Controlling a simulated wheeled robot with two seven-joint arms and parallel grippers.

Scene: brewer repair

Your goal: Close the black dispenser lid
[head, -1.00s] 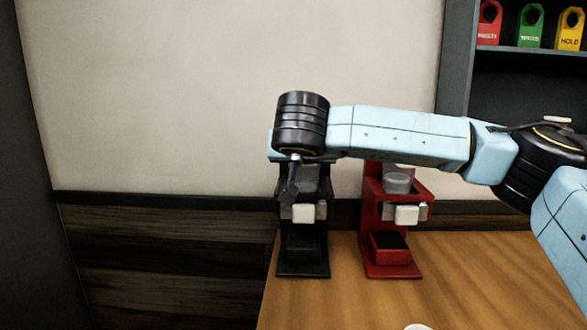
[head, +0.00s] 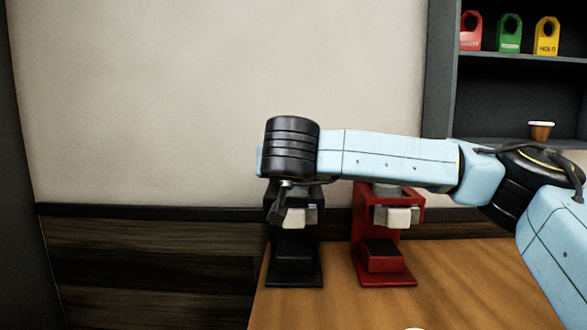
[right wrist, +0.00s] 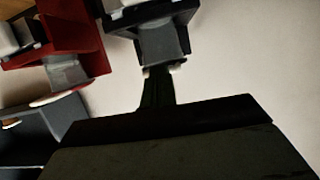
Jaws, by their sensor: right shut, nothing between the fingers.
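The black dispenser (head: 294,250) stands at the left end of the wooden table, with a pale block on its front. My right arm crosses in front of its top, so its lid is hidden in the head view. My right gripper (head: 277,218) points down at the dispenser's upper left and is shut and empty. In the right wrist view the dispenser (right wrist: 150,14) is at the top with a grey cup-like part. My dark fingers (right wrist: 160,72) end close to that part; I cannot tell whether they touch. The lid's position is unclear. My left gripper is not in view.
A red dispenser (head: 378,248) stands just right of the black one. A shelf (head: 500,55) at the upper right holds red, green and yellow tags, with a small brown cup (head: 541,130) below. The table (head: 480,280) in front is mostly clear.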

